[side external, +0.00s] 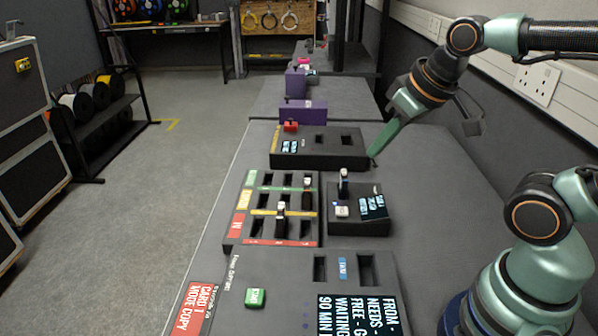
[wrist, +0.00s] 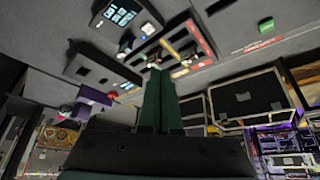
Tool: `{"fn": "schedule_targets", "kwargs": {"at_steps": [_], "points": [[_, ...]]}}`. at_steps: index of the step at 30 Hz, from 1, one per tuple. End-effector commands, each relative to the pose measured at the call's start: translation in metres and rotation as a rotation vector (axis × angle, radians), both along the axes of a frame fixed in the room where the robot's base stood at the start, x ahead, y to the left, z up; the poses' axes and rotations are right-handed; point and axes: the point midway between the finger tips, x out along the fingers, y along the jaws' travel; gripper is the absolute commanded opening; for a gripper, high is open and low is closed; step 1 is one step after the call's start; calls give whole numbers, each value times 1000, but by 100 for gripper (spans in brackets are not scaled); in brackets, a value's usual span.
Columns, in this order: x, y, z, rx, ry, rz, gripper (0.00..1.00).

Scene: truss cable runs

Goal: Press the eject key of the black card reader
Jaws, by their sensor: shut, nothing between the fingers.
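A black box (side external: 345,223) that looks like the card reader stands right of the middle of the bench. It has a lit screen (side external: 373,206), a pale key (side external: 342,212) at its front left and a dark upright piece (side external: 343,184) behind the key. Which part is the eject key I cannot read. The box also shows in the wrist view (wrist: 103,25), at the upper left. My gripper (side external: 373,157) is shut and empty, pointing down beside the right end of a farther black box. In the wrist view its green fingers (wrist: 160,72) are together, apart from the reader.
The farther black box (side external: 318,156) has slots, small screens and a red piece. A slotted tray (side external: 262,218) with coloured strips and upright pieces lies left of the reader. A console (side external: 262,275) with a green block (side external: 255,298) is nearest.

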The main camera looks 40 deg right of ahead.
Motion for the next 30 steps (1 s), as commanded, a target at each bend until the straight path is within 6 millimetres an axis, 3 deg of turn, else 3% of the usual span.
{"fn": "schedule_targets", "kwargs": {"at_steps": [7,17,30], "points": [[7,-2,2,24,84,-58,0],[31,-9,0,81,332,-255,0],[67,-20,-22,95,657,-541,0]]}}
